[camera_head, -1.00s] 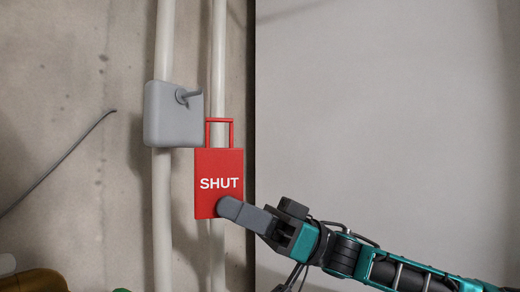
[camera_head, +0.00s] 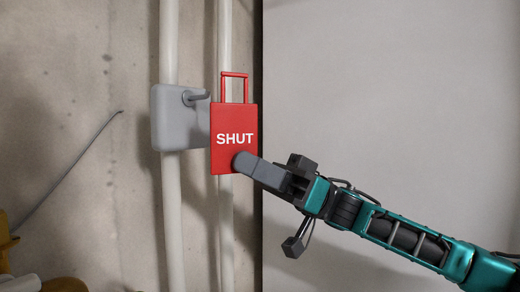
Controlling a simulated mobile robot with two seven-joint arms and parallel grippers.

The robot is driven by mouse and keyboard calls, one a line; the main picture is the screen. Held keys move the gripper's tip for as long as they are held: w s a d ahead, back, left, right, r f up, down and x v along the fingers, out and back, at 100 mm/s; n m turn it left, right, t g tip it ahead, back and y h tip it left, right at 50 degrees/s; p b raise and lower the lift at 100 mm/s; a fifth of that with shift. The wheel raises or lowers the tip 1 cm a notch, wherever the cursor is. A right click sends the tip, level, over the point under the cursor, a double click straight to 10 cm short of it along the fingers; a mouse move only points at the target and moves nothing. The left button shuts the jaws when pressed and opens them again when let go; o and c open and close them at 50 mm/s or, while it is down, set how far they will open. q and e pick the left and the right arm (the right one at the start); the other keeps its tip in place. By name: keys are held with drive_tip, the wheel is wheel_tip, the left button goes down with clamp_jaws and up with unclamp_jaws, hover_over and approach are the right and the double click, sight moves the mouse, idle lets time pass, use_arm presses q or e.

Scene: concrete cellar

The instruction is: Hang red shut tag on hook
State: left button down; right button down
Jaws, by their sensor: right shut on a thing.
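The red tag (camera_head: 235,120) with white SHUT lettering is upright, with its open loop handle at the top. My right gripper (camera_head: 243,163) is shut on its lower right part and holds it up from the right. The grey hook (camera_head: 196,97) sticks out from a grey box (camera_head: 175,128) on a pipe, just left of the tag. The tag's loop stands beside the hook, its upper bar higher than the hook. The hook is not seen through the loop. The tag covers part of the box's right edge. My left gripper is not in view.
Two pale vertical pipes (camera_head: 172,215) run along the concrete wall (camera_head: 85,190). A thin grey rod (camera_head: 70,170) slants at the left. A plain grey panel (camera_head: 390,80) fills the right side. Yellow and brown items (camera_head: 64,285) show at the bottom left.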

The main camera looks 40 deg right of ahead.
drive_tip(key=shift+w+a+f+p, duration=0.1)
drive_tip(key=shift+w+a+p, duration=0.2)
drive_tip(key=shift+w+p, duration=0.4)
drive_tip(key=shift+w+a+f+p, duration=0.1)
drive_tip(key=shift+w+a+p, duration=0.3)
drive_tip(key=shift+w, duration=0.65)
drive_tip(key=shift+w+a+p, duration=0.25)
drive_tip(key=shift+w+p, duration=0.35)
drive_tip(key=shift+w, duration=0.25)
drive_tip(key=shift+w+a+f+p, duration=0.2)
drive_tip(key=shift+w+f+p, duration=0.4)
drive_tip(key=shift+p, duration=0.1)
drive_tip(key=c, duration=1.1)
unclamp_jaws()
